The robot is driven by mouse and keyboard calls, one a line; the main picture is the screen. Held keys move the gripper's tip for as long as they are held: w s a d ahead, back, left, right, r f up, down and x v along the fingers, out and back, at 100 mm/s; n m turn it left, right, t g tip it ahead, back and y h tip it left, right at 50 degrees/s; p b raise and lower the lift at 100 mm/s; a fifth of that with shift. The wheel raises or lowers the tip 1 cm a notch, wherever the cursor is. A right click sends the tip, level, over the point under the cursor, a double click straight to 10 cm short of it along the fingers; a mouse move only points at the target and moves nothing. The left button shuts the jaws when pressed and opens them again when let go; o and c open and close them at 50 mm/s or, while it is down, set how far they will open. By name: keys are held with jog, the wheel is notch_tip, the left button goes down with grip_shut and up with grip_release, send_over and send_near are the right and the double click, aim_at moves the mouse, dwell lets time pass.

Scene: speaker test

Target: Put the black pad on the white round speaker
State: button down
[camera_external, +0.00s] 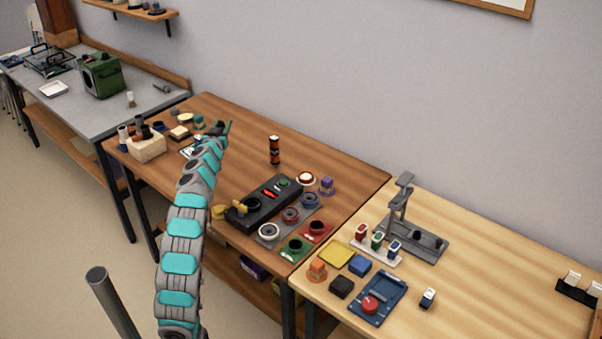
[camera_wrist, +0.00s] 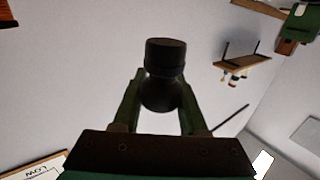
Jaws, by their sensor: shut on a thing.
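My gripper (camera_wrist: 160,82) is shut on a dark, knob-shaped piece (camera_wrist: 165,55) with a short cylinder on one side and a rounder part between the green fingers. I cannot tell for sure that it is the black pad. In the external view my gripper (camera_external: 224,128) is over the back left of the brown table, and the held piece is too small to make out there.
A long black box (camera_external: 264,201) lies beside the grey mat. A dark red-banded cylinder (camera_external: 274,150) stands upright at the back. A beige block (camera_external: 146,146) with several upright pieces is at the left.

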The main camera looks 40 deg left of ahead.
jog(key=w+d+m+t+h+b, duration=0.1)
jog(key=d+b, duration=0.1)
jog(key=d, duration=0.9)
jog(key=m+t+h+b, duration=0.2)
jog(key=h+b, duration=0.2)
jog(key=b, duration=0.3)
send_over(269, 233)
jog(key=a+x, duration=0.1)
jog(key=x, duration=0.3)
jog(key=shift+d+f, duration=0.1)
jog(key=shift+f, duration=4.05)
jog(key=shift+f+b, duration=0.15)
jog(key=shift+b, duration=0.15)
jog(key=shift+c, duration=2.2)
grip_release()
